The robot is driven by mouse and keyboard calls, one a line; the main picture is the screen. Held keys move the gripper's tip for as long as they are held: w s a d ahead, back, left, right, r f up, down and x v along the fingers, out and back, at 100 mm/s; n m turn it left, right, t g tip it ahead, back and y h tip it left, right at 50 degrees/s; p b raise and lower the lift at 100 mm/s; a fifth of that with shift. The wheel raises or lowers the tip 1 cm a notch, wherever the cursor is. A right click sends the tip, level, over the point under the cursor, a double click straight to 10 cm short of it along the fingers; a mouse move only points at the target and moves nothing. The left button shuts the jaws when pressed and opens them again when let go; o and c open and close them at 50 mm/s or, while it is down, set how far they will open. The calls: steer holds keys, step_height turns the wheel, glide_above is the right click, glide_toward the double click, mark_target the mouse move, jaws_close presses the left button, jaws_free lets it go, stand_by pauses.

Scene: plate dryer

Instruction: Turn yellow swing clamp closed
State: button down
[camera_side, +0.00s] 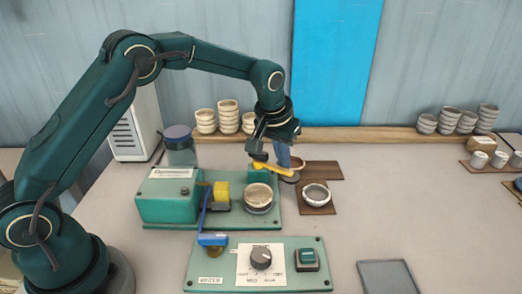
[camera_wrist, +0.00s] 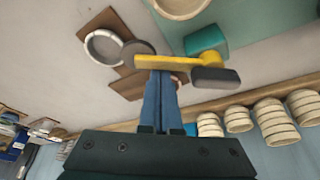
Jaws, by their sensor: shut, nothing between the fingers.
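The yellow swing clamp (camera_side: 273,168) is a yellow bar at the back right of the green fixture (camera_side: 228,222). Its round dark pad (camera_side: 290,178) points right, off to the side of the bowl (camera_side: 258,192) seated on the fixture. In the wrist view the yellow bar (camera_wrist: 170,62) runs across, with the pad at left and a dark handle (camera_wrist: 215,77) at right. My gripper (camera_side: 284,163) has its blue fingers shut and empty, pointing down just behind the bar. In the wrist view the fingertips (camera_wrist: 160,76) are at the bar's edge; I cannot tell whether they touch.
A grey-white bowl (camera_side: 315,194) stands on a brown board right of the fixture, with another bowl behind. Bowl stacks (camera_side: 228,115) line the back. A control panel (camera_side: 258,264) with a knob lies in front. The table's right middle is clear.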

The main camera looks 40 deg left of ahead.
mark_target(271, 167)
steer(key=shift+s, duration=0.1)
steer(key=m, duration=0.1)
steer(key=s+m+h, duration=0.1)
steer(key=m, duration=0.1)
steer(key=s+m, duration=0.1)
steer(key=shift+s+d+m+h, duration=0.2)
steer(key=shift+d+m+h, duration=0.05)
steer(key=shift+m+h, duration=0.05)
steer(key=s+m, duration=0.1)
steer(key=m+h, duration=0.1)
steer(key=m, duration=0.1)
steer(key=shift+s+a+g, duration=0.15)
steer(key=shift+s+g, duration=0.15)
steer(key=shift+s, duration=0.05)
steer(key=shift+s+a+m, duration=0.2)
steer(key=shift+s+m, duration=0.1)
steer(key=shift+s, duration=0.3)
steer(key=shift+s+a, duration=0.1)
steer(key=shift+s, duration=0.05)
